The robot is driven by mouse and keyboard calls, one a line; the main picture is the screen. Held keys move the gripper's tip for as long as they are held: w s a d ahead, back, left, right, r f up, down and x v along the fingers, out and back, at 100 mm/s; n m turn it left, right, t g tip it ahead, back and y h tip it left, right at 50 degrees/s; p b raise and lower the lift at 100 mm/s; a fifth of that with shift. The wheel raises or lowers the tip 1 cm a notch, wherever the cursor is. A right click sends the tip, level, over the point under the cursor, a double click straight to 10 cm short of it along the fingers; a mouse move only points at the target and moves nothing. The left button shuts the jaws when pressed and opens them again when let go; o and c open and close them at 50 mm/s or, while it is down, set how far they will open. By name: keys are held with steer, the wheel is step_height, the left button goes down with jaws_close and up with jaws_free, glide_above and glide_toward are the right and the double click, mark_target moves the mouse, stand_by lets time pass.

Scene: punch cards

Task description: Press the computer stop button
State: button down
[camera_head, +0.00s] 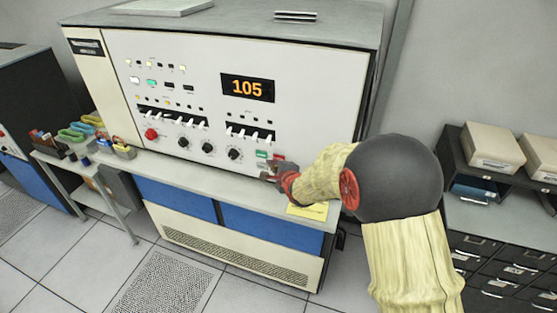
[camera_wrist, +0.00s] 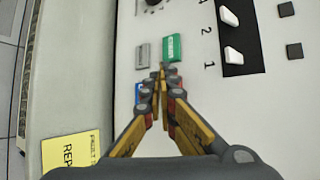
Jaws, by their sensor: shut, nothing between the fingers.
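The computer (camera_head: 310,115) is a big console with a pale front panel. Near the panel's lower right, a green button (camera_head: 262,154) and a red button (camera_head: 279,157) sit side by side. The red one is likely the stop button; its label is unreadable. My gripper (camera_head: 267,173) is shut and empty, just below these buttons. In the wrist view, its fingertips (camera_wrist: 160,72) point at the panel between the green button (camera_wrist: 172,47), a grey button (camera_wrist: 142,54) and a blue button (camera_wrist: 137,93). The fingers hide the red button's place there. I cannot tell whether they touch anything.
An orange display (camera_head: 247,88) reads 105. Switches and black knobs (camera_head: 234,154) lie left of the buttons, with another red knob (camera_head: 151,134) further left. A ledge (camera_head: 200,175) runs below the panel, with a yellow note (camera_head: 308,211) on it. Drawers (camera_head: 490,270) stand right.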

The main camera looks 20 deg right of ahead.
steer(key=shift+w+d, duration=0.3)
steer(key=shift+w, duration=0.05)
steer(key=shift+w+d+p, duration=0.25)
steer(key=shift+w+p, duration=0.05)
steer(key=shift+w, duration=0.05)
stand_by(1.0)
steer(key=shift+s, duration=0.1)
steer(key=shift+s+a, duration=0.5)
steer(key=shift+s, duration=0.15)
steer(key=s+a, duration=0.1)
steer(key=s, duration=0.1)
steer(key=s+a+b, duration=0.1)
steer(key=s+a, duration=0.1)
stand_by(0.6)
stand_by(0.7)
